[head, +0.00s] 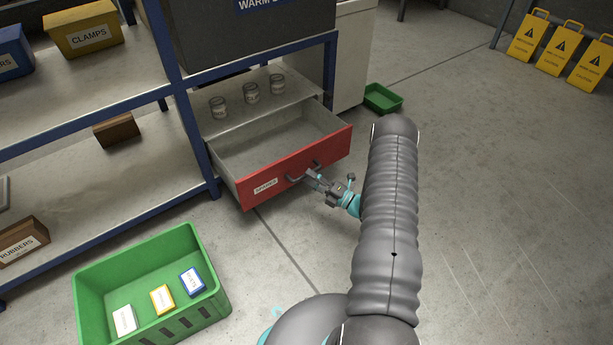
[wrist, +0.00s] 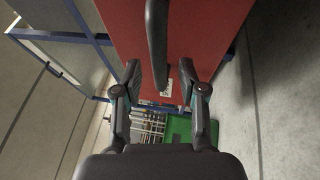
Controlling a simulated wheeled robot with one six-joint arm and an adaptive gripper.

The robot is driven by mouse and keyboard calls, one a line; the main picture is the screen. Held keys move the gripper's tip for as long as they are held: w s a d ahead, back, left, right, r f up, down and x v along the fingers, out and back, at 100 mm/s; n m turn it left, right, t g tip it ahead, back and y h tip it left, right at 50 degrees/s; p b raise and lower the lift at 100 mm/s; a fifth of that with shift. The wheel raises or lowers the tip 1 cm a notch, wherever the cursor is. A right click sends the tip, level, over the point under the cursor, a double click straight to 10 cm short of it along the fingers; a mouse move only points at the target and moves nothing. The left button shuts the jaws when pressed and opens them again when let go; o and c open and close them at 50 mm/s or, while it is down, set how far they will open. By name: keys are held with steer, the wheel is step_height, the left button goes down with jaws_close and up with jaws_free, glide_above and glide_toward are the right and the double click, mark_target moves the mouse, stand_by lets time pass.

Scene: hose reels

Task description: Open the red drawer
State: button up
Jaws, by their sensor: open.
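The red drawer (head: 290,168) is pulled well out from under the shelf unit in the head view, and its grey interior looks empty. A white label sits on the left of its red front. A dark bar handle (head: 304,173) is on the front; it also shows in the wrist view (wrist: 157,40). My gripper (head: 312,179) is at the handle in the head view. In the wrist view my gripper (wrist: 160,75) has its fingers apart, with the handle's lower end between or just beyond the tips. I cannot tell whether they touch it.
Several glass jars (head: 250,93) stand on the shelf above the drawer. A green crate (head: 150,285) with small boxes sits on the floor at front left. A small green tray (head: 382,98) lies behind right. Yellow warning signs (head: 553,46) stand far right. Floor to the right is clear.

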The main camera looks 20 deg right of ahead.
steer(key=v, duration=0.9)
steer(key=shift+s+d, duration=0.15)
steer(key=shift+s, duration=0.1)
